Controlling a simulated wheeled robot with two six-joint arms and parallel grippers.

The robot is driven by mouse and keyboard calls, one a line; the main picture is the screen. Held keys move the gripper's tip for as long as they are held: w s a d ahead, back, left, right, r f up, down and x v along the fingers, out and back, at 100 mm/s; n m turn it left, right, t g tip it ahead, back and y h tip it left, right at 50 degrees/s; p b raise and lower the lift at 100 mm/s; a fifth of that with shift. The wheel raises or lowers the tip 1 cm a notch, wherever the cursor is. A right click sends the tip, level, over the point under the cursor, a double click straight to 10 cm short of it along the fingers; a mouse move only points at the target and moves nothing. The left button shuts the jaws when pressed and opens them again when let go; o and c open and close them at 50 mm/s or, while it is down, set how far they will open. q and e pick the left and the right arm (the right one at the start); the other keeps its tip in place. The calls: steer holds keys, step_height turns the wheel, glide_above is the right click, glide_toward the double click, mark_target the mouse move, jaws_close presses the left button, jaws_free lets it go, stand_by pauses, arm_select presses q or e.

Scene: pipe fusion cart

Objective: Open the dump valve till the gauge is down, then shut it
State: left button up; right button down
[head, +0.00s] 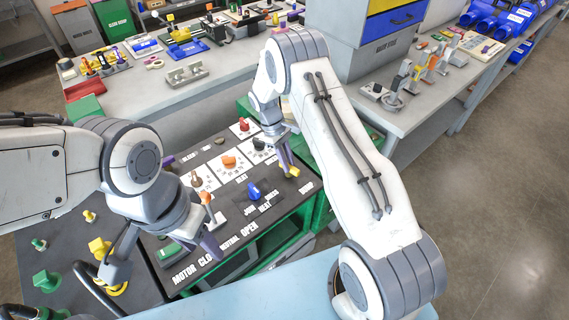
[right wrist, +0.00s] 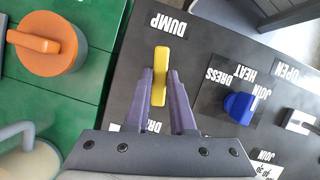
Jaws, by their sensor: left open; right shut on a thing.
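The dump valve's yellow handle (right wrist: 159,75) stands by the DUMP label on the dark panel (right wrist: 125,75). In the right wrist view its long side runs up and down the picture. My right gripper (right wrist: 161,82) is shut on it, one purple finger on each side. In the head view, my right gripper (head: 287,157) reaches down to the yellow handle (head: 293,172) at the panel's far right corner. My left gripper (head: 210,242) is open over the panel's near left part, partly hidden by its own wrist. I cannot make out the gauge's needle or reading.
A blue knob (right wrist: 240,107) sits right of the handle in the right wrist view. An orange knob (right wrist: 45,45) stands on the green surface at left. In the head view a red knob (head: 244,125) and an orange knob (head: 229,162) stand on the panel.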

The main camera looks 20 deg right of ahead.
steer(key=shift+m+y, duration=0.3)
steer(key=shift+m, duration=0.3)
steer(key=c, duration=0.8)
jaws_free()
steer(key=shift+o, duration=0.2)
steer(key=shift+r, duration=0.1)
steer(key=b+v, duration=0.2)
steer(key=v, duration=0.8)
steer(key=shift+w+r, duration=0.2)
steer(key=shift+r, duration=0.05)
steer(key=shift+a, duration=0.1)
